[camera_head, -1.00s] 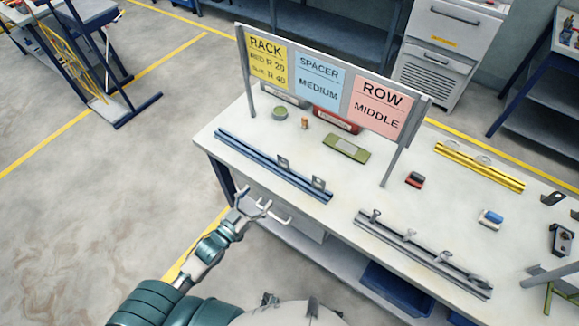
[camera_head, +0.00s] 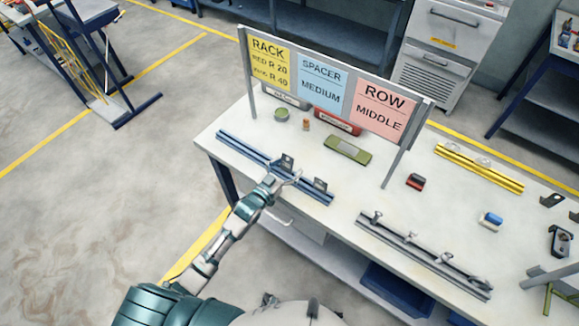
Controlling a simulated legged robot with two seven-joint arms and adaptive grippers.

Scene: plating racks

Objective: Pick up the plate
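The blue rail (camera_head: 235,151) lies along the near left edge of the white table. Two small dark upright plates stand at it: one plate (camera_head: 287,161) near its middle and another plate (camera_head: 320,186) towards its right end. I cannot tell which plate is meant. My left gripper (camera_head: 284,180) is at the table's front edge, over the rail and between these two plates. Its fingers look spread, with nothing seen between them. Whether it touches the rail or a plate is too small to tell. My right gripper is not in view.
A sign board (camera_head: 325,84) stands behind the rail. A green block (camera_head: 347,149), a red-and-black block (camera_head: 415,181) and a blue-and-white block (camera_head: 490,221) lie on the table (camera_head: 340,202). A grey rail with clips (camera_head: 420,252) lies right, a yellow rail (camera_head: 478,167) further back.

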